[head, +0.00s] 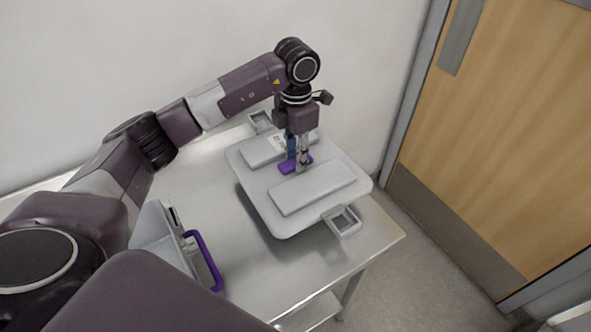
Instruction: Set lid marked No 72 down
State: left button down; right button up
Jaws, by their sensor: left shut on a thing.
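A light grey lid (315,188) with rounded corners, two raised panels and a purple handle (287,167) lies roughly level over the metal table. A small label (279,143) shows on its far panel, too small to read. My left gripper (300,167) points down at the lid's middle and is shut on the purple handle. Grey square brackets, one near (343,220) and one far (260,122), stick out from under the lid. What lies beneath is hidden, and I cannot tell whether the lid touches it. My right gripper is out of view.
The steel table (205,180) has bare room left of the lid. A grey piece with a purple handle (203,260) stands tilted at the near left, partly behind my arm. A wall bounds the back; a wooden door (510,130) stands at the right.

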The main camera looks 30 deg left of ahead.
aim_at(296, 175)
pick_arm(q)
notch_tip(296, 175, down, 2)
jog(key=shift+w+f, duration=0.1)
jog(key=shift+f, duration=0.1)
notch_tip(296, 175, down, 3)
jog(key=shift+d+f+p, duration=0.1)
jog(key=shift+p, duration=0.6)
jog(key=shift+f, duration=0.5)
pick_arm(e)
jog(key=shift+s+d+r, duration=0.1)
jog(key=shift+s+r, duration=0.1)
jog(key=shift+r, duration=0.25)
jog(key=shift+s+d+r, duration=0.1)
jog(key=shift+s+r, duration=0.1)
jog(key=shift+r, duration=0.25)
pick_arm(q)
jog(key=shift+f, duration=0.2)
jog(key=c, duration=1.6)
grip_release()
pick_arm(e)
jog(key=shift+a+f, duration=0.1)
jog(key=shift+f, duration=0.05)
pick_arm(q)
jog(key=shift+r, duration=0.1)
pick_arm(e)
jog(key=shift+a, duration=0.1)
